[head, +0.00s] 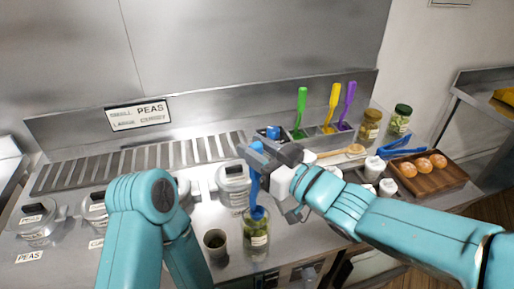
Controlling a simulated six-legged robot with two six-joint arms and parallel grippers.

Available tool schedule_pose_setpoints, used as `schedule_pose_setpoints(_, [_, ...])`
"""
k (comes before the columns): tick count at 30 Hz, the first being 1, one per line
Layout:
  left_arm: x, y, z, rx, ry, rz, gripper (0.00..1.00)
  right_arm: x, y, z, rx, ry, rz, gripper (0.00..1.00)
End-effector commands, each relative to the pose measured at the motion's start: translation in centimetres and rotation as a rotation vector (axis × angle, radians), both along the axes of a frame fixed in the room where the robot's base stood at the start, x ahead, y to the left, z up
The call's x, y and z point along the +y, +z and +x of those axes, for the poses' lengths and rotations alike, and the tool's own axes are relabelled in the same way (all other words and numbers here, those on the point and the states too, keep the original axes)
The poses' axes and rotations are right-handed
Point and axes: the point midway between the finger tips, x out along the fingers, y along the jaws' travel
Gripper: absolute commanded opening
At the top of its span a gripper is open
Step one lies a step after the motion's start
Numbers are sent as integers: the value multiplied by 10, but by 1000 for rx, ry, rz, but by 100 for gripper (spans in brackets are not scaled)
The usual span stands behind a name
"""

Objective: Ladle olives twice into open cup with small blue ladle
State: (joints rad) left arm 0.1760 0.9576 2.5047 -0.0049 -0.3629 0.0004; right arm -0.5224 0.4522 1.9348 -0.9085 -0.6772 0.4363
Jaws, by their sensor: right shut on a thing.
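My right gripper (272,172) is shut on the small blue ladle (254,187) and holds it upright. The ladle's lower end is at the mouth of a glass jar (256,241) with green contents and a pale label; I cannot tell how deep it reaches. An open cup (215,245) stands just left of the jar, with a dark inside whose contents I cannot make out. My left arm is bent at the front left, and its gripper is not in view.
Lidded metal pots (235,185) stand along the left and middle counter. Green, yellow (331,105) and purple ladles stand in bins at the back. Jars (370,125), white cups (374,167), blue tongs (402,146) and a wooden tray (436,183) of buns are to the right.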

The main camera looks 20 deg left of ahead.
Motion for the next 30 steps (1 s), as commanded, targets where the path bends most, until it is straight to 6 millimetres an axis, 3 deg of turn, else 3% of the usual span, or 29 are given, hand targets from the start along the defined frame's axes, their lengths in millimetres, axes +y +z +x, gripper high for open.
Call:
schedule_pose_setpoints(7, [0,-5,0,0,0,0,43,0,-5,0,0,0,0,0])
schedule_pose_setpoints(24, [0,-57,0,0,0,0,43,1,-62,1,0,0,1,0])
schedule_pose_setpoints(30, [0,-61,0,0,0,0,43,1,-68,1,0,0,1,0])
